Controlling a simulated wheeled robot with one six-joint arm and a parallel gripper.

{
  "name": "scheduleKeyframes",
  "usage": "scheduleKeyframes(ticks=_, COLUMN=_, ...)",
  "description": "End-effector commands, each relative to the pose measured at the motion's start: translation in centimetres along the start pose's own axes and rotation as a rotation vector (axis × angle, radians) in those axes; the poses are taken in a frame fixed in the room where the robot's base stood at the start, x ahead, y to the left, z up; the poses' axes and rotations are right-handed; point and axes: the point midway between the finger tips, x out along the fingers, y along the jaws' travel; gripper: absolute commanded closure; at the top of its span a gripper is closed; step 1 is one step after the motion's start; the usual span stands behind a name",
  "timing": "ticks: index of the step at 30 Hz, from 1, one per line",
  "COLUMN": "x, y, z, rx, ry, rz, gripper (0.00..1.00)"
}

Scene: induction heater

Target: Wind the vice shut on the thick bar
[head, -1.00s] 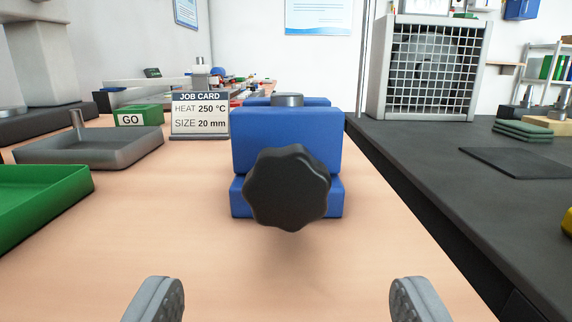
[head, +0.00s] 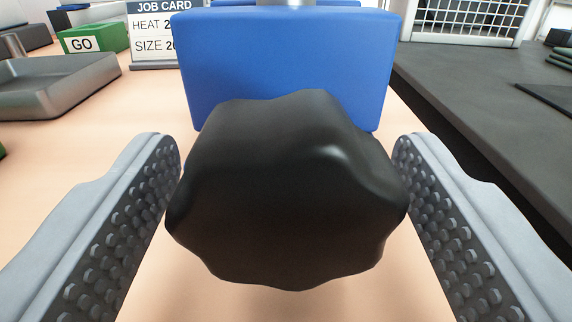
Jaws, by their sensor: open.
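The blue vice (head: 285,65) stands on the wooden bench, straight ahead of me. Its black lobed knob (head: 288,190) faces me and fills the middle of the view. My gripper (head: 287,165) is open, with one studded finger on each side of the knob. The left finger appears very close to the knob's edge and the right finger is close too; I cannot tell whether either touches. A grey metal end, perhaps the thick bar (head: 297,3), shows at the top edge behind the vice's front jaw. Most of it is hidden.
A job card (head: 155,40) stands behind left, partly cut off by the vice. A green GO block (head: 92,38) and a grey metal tray (head: 55,85) are at the left. A dark counter (head: 480,110) with a grille-fronted box (head: 475,18) lies to the right.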

Motion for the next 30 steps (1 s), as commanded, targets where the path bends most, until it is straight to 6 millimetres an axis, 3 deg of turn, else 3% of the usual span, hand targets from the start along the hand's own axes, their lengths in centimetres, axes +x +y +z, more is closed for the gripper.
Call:
scheduleKeyframes(ticks=2, x=-0.01, y=-0.01, z=0.00, rx=0.000, ry=0.000, rz=0.000, gripper=0.36)
scheduleKeyframes(ticks=8, x=-0.03, y=-0.02, z=-0.01, rx=0.000, ry=0.000, rz=0.000, gripper=0.75)
scheduleKeyframes(ticks=14, x=-0.03, y=-0.03, z=-0.01, rx=0.025, ry=0.000, rz=0.000, gripper=0.76)
scheduleKeyframes(ticks=30, x=-0.04, y=-0.13, z=-0.04, rx=0.390, ry=0.000, rz=0.000, gripper=0.76)
